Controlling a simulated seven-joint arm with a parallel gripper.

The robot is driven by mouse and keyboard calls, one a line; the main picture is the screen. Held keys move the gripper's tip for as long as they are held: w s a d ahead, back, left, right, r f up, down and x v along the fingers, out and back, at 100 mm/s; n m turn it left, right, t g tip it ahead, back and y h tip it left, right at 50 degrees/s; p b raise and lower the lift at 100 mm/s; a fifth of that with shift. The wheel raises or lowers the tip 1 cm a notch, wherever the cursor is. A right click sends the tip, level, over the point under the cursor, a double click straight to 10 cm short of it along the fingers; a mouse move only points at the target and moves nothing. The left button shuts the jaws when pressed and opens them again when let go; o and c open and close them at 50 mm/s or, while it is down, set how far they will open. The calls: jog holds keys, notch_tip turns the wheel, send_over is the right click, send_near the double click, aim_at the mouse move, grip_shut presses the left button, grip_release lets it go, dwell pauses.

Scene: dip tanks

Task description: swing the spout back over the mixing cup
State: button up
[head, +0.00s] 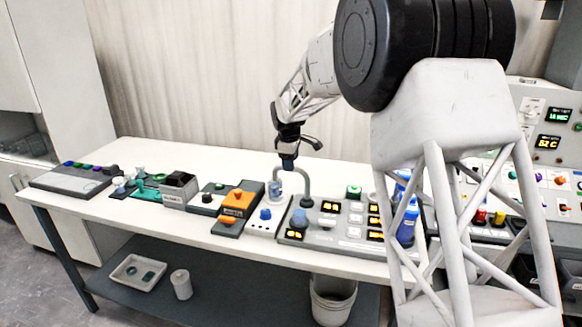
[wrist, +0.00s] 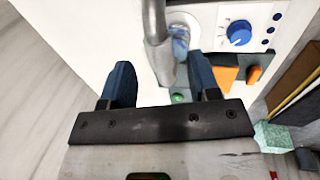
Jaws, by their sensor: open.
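The spout is a grey curved pipe (head: 307,184) on the bench, arching near my gripper (head: 288,163). In the wrist view the spout (wrist: 157,40) runs down from the top edge, and its end lies between the two blue fingers of my gripper (wrist: 162,76). The fingers are apart, with visible gaps on both sides of the pipe. The mixing cup (head: 275,188), clear with bluish contents, stands just below and left of the gripper. In the wrist view the cup (wrist: 181,43) is partly hidden behind the spout, whose end looks offset from it.
A white panel with a blue knob (wrist: 239,33) sits beside the cup. An orange block (head: 236,200) and a grey button panel (head: 325,238) flank it. A blue bottle (head: 408,222) stands to the right, partly behind my own structure. Bare tabletop lies behind the cup.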

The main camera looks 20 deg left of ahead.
jog(key=shift+w+f, duration=0.15)
jog(key=shift+f, duration=0.55)
jog(key=shift+w+f, duration=0.1)
jog(key=shift+f, duration=0.55)
jog(key=shift+c, duration=0.3)
grip_shut()
